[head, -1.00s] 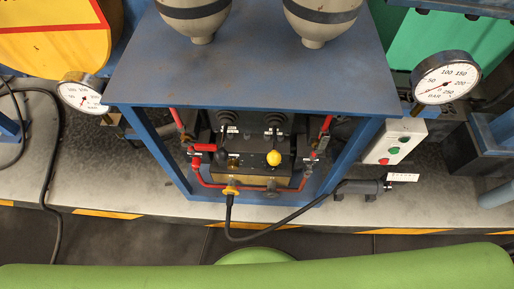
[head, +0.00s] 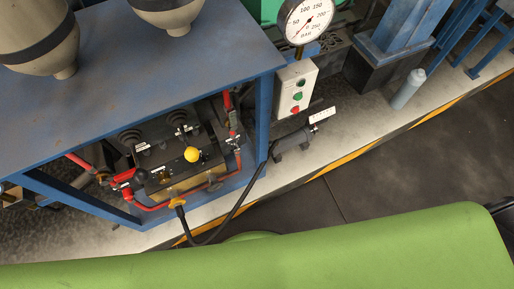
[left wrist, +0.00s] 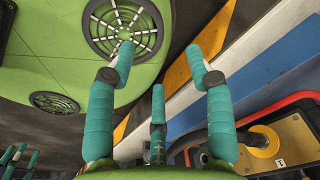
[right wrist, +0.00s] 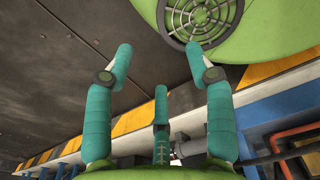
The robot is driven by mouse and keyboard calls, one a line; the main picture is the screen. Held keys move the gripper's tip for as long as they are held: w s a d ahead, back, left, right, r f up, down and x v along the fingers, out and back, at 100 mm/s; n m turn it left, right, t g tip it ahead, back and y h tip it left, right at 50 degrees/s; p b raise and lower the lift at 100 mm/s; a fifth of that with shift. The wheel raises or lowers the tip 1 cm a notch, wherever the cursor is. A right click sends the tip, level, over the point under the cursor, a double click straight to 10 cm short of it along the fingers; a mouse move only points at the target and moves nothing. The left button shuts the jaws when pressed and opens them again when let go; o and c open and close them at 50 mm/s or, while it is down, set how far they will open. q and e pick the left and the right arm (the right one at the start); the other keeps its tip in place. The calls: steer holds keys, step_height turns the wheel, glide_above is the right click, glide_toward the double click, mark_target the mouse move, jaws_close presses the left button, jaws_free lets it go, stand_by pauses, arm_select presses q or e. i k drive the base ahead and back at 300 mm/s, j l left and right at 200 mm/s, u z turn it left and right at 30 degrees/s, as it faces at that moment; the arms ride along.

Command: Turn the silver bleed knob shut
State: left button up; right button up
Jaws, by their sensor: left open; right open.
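I cannot single out the silver bleed knob in any view. In the head view the valve block (head: 180,178) sits under the blue bench (head: 150,85), with a yellow ball-topped lever (head: 193,155), black levers and red pipes around it. My right gripper (right wrist: 158,48) is open and empty in the right wrist view, apart from the blue frame and red pipe (right wrist: 290,137) at lower right. Neither gripper shows in the head view.
A pressure gauge (head: 306,20) and a box with red and green buttons (head: 296,88) stand right of the bench. A black cable (head: 234,210) loops from the yellow connector (head: 177,203) towards a dark cylinder (head: 292,142). The dark floor (head: 400,165) at right is clear.

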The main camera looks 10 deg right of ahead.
mark_target(236, 146)
steer(key=k+l+z, duration=0.15)
steer(key=k+z, duration=0.15)
steer(key=z, duration=0.15)
steer(key=k+l+z, duration=0.25)
steer(key=z, duration=0.2)
